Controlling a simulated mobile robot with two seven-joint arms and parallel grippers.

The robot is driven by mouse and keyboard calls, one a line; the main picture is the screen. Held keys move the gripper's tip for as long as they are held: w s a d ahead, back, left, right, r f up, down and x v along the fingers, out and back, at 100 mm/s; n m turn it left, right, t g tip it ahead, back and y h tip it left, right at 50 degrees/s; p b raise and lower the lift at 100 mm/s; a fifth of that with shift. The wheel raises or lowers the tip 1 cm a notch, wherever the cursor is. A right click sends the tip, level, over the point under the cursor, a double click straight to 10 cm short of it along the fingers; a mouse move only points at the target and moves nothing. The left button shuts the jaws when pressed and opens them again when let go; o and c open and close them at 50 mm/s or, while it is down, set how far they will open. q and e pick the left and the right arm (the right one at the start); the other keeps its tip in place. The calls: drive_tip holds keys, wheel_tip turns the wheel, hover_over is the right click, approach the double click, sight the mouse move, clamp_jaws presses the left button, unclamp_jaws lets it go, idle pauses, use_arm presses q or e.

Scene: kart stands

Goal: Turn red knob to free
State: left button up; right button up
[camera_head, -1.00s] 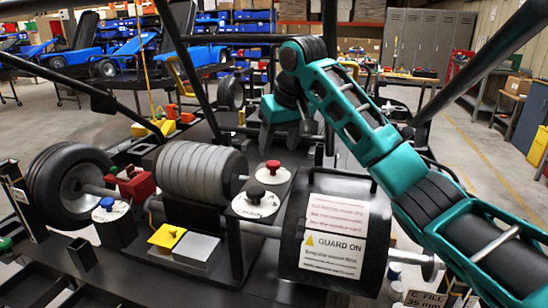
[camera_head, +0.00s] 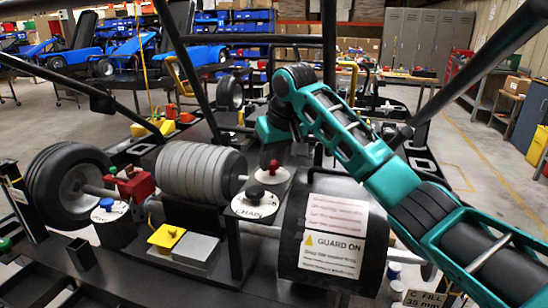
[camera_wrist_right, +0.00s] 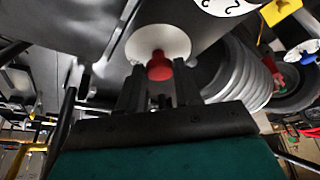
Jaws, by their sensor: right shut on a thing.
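The red knob (camera_head: 273,165) stands on a round white dial (camera_head: 281,178), behind the drum with the GUARD ON sign. In the right wrist view the red knob (camera_wrist_right: 159,67) sits between the fingertips, with its white dial (camera_wrist_right: 158,42) beyond. My right gripper (camera_head: 272,150) reaches it from behind and is shut on the knob. The dial's marks are too small or hidden to read, so I cannot tell where the knob points. My left gripper is not in view.
A black knob (camera_head: 255,191) on a dial marked CHAIN is close in front. The guarded drum (camera_head: 335,225) is to the right, a ribbed grey cylinder (camera_head: 190,170) to the left. A blue knob (camera_head: 106,204) stands farther left. Dark frame bars cross overhead.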

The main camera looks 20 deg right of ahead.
drive_tip(key=c, duration=0.4)
drive_tip(key=shift+c, duration=0.2)
drive_tip(key=shift+m, duration=0.3)
drive_tip(key=m, duration=0.1)
drive_tip(key=m+h, duration=0.1)
drive_tip(key=m, duration=0.1)
drive_tip(key=m+h, duration=0.1)
drive_tip(key=m, duration=0.1)
drive_tip(key=shift+a, duration=0.25)
drive_tip(key=m+h, duration=0.1)
drive_tip(key=m, duration=0.1)
drive_tip(key=m+g, duration=0.1)
drive_tip(key=m, duration=0.2)
drive_tip(key=shift+w+a+h, duration=0.1)
drive_tip(key=shift+a+h, duration=0.05)
drive_tip(key=shift+h, duration=0.25)
drive_tip(key=m+g, duration=0.1)
drive_tip(key=m, duration=0.1)
drive_tip(key=m+h, duration=0.1)
drive_tip(key=m, duration=0.2)
drive_tip(key=shift+w+r+g, duration=0.1)
drive_tip(key=shift+w+g, duration=0.05)
drive_tip(key=shift+g, duration=0.25)
drive_tip(key=o, duration=1)
